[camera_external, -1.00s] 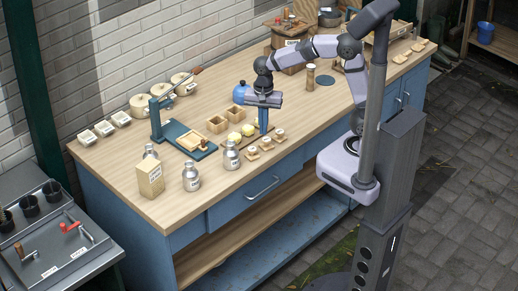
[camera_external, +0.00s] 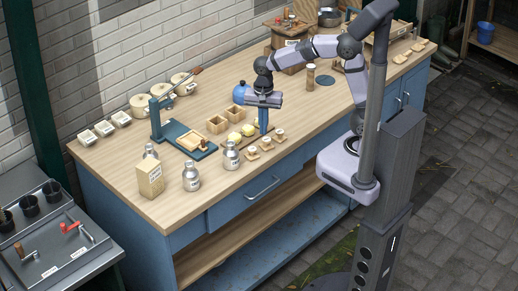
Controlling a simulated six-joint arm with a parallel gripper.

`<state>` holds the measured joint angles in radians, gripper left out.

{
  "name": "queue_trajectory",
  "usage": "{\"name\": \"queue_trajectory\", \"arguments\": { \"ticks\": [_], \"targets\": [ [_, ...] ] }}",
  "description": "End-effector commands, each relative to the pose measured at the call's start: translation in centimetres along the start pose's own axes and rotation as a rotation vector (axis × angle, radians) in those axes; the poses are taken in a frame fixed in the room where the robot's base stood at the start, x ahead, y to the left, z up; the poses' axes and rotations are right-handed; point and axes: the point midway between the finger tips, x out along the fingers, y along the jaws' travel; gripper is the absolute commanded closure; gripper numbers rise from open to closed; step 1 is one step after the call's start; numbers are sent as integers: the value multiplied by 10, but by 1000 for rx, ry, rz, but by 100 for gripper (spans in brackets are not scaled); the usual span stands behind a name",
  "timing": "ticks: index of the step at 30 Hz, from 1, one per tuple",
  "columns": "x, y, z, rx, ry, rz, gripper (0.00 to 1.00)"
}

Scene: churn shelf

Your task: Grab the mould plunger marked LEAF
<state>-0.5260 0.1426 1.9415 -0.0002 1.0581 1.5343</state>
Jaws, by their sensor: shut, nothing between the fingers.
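Three small wooden pieces that look like mould plungers stand in a row near the bench's front edge: a left one (camera_external: 252,153), a middle one (camera_external: 266,144) and a right one (camera_external: 279,135). Their marks are too small to read, so I cannot tell which says LEAF. My gripper (camera_external: 263,131) points down with its blue fingers shut and empty. It is just behind the row, nearest the middle and right pieces, and appears apart from them. I cannot tell its exact height above the bench.
Two yellowish balls (camera_external: 241,133) and small open wooden boxes (camera_external: 217,124) are left of my gripper. A blue round flask (camera_external: 240,92) stands behind. Bare bench lies right of the row (camera_external: 320,115).

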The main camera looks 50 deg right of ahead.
Motion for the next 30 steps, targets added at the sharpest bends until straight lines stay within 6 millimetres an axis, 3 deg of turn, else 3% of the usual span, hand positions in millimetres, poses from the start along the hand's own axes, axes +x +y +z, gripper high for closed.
{"name": "queue_trajectory", "arguments": {
  "ticks": [3,9,20,23,26,30],
  "targets": [
    [0,0,0,0,0,0,100],
    [0,0,0,0,0,0,53],
    [-5,-1,0,0,0,-2,53],
    [-21,-1,0,0,0,-5,53],
    [-50,-2,0,0,0,-10,53],
    [-26,19,3,-343,103,128,53]
  ]
}}
